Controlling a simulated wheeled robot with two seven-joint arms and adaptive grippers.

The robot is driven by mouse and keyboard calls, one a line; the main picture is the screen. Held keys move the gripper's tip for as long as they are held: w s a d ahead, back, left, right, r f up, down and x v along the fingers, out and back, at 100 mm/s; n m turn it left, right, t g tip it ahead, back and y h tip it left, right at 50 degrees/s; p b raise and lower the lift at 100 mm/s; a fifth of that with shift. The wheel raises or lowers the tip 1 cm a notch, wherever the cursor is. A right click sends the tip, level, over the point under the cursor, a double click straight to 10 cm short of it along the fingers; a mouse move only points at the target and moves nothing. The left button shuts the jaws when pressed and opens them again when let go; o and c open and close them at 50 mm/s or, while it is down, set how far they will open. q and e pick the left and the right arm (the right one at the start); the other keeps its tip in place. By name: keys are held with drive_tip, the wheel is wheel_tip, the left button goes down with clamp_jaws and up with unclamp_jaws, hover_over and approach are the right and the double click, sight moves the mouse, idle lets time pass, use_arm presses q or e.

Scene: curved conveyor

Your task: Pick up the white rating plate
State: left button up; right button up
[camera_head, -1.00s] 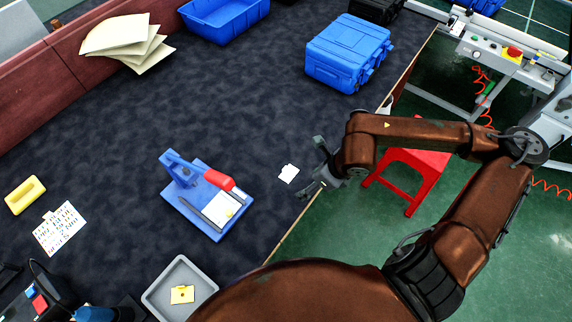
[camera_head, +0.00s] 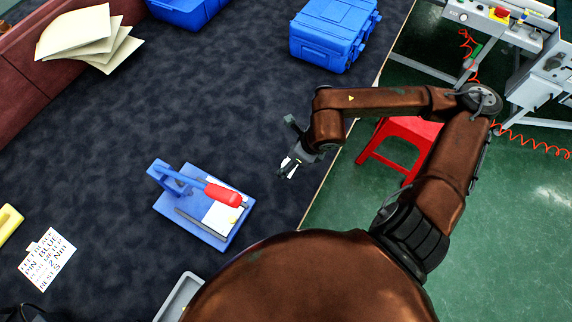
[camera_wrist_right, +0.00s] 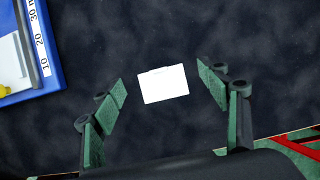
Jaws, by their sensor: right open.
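The white rating plate (camera_wrist_right: 163,85) lies flat on the dark table, small and rectangular with a short tab on one edge. In the head view the plate (camera_head: 290,170) is partly covered by my right gripper (camera_head: 287,150). In the right wrist view my right gripper (camera_wrist_right: 163,100) is open, with its green-padded fingers on either side of the plate and a gap to it on both sides. I cannot tell the exact height of the fingers above the table. My left gripper is not in view.
A closed blue case (camera_head: 325,45) sits at the back. The table's right edge runs close by, with a red stool (camera_head: 395,150) beyond it. Printed letter sheet (camera_head: 47,258) lies at left.

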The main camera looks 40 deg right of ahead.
drive_tip(key=shift+w+a+f, duration=0.15)
drive_tip(key=shift+w+f, duration=0.1)
drive_tip(key=shift+f, duration=0.4)
drive_tip(key=shift+w+f, duration=0.15)
drive_tip(key=shift+f, duration=0.15)
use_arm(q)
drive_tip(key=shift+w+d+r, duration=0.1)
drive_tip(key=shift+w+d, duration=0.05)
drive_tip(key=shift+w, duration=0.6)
use_arm(e)
drive_tip(key=shift+c, duration=0.4)
clamp_jaws()
